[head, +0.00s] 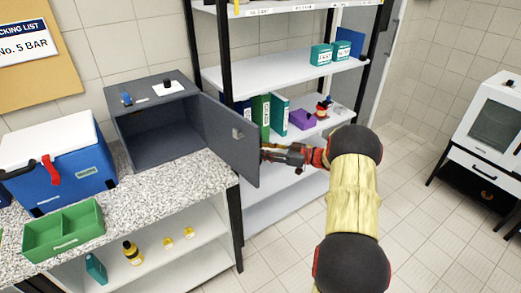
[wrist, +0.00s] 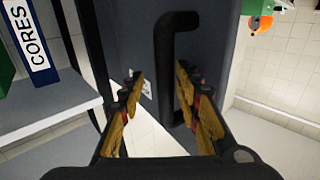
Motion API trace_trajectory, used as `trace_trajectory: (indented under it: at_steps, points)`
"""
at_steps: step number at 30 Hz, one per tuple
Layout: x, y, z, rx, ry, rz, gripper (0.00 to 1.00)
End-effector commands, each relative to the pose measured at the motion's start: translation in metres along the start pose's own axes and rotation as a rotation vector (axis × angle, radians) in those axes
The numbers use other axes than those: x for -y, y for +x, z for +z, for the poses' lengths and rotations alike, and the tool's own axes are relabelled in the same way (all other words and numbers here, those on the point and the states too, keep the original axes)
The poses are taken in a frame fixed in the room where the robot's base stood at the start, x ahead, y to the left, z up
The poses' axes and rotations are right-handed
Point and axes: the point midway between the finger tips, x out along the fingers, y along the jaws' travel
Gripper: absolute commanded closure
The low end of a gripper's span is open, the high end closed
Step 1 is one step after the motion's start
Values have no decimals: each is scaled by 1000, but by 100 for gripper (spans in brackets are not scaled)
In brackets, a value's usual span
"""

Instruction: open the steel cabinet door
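The dark grey steel cabinet (head: 155,100) stands on a speckled counter. Its door (head: 226,138) is swung wide open to the right, and the empty-looking interior shows. My gripper (head: 268,152) is at the door's outer side, near its free edge; its tips are hard to make out in the head view. In the wrist view my gripper (wrist: 160,100) is open. The black bar handle (wrist: 165,60) on the door's face shows between and beyond the two yellow-padded fingers. Whether a finger touches the handle I cannot tell. The handle is hidden in the head view.
A blue cooler (head: 55,165) and a green divided tray (head: 64,230) are on the counter, left of the cabinet. A shelf rack (head: 285,72) with binders and boxes stands behind the door. Open floor (head: 430,225) lies to the right.

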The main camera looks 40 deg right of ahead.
Motion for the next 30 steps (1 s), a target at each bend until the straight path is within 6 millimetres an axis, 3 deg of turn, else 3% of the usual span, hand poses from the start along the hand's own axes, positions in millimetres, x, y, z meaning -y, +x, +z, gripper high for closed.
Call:
trace_trajectory:
  at_steps: [8, 21, 30]
  points:
    - [0, -12, 0, 0, 0, 1, 67]
    - [-1, -95, 1, 0, 0, 3, 67]
    - [0, -120, 0, 0, 0, 1, 67]
